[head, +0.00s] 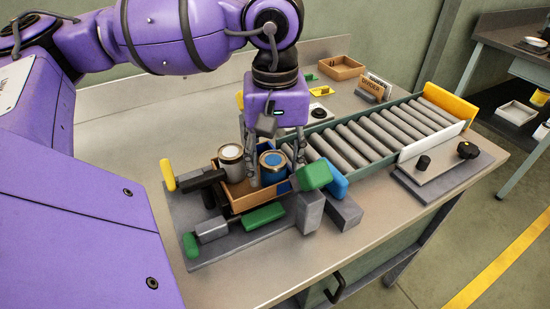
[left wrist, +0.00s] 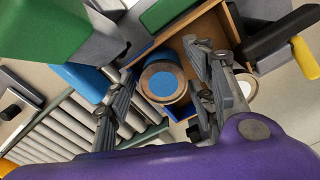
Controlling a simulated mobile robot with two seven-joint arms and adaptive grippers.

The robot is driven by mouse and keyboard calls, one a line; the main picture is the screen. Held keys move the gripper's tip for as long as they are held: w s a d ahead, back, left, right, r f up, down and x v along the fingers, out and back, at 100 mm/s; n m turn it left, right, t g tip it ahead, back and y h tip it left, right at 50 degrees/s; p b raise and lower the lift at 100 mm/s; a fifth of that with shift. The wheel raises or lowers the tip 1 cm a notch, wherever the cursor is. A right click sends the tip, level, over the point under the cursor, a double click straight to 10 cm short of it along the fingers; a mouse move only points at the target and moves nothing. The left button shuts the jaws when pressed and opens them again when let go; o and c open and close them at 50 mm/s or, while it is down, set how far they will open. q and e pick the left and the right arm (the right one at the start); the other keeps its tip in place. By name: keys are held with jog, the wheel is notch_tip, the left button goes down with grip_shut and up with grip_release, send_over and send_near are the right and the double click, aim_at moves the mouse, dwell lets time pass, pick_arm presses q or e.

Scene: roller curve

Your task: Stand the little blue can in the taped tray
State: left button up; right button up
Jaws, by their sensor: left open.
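The little blue can (head: 272,158) is upright with its blue top facing up, at the right end of the wooden tray (head: 246,202) with blue on its right end. It seems to stand inside, but its base is hidden. In the left wrist view the can (left wrist: 163,80) is by the tray's blue edge. My left gripper (head: 274,168) points down, open, with a finger on each side of the can; in the left wrist view the gripper (left wrist: 160,95) shows a gap beside the can. A white-topped can (head: 231,155) stands at the tray's left end. My right gripper is out of view.
Green, grey and blue clamp-like blocks (head: 314,177) crowd the tray's right and front. A black-handled piece (head: 200,181) is at its left.

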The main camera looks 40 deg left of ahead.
aim_at(275, 159)
pick_arm(q)
notch_tip(275, 159, up, 12)
jog(key=shift+p, duration=0.35)
jog(key=shift+r, duration=0.1)
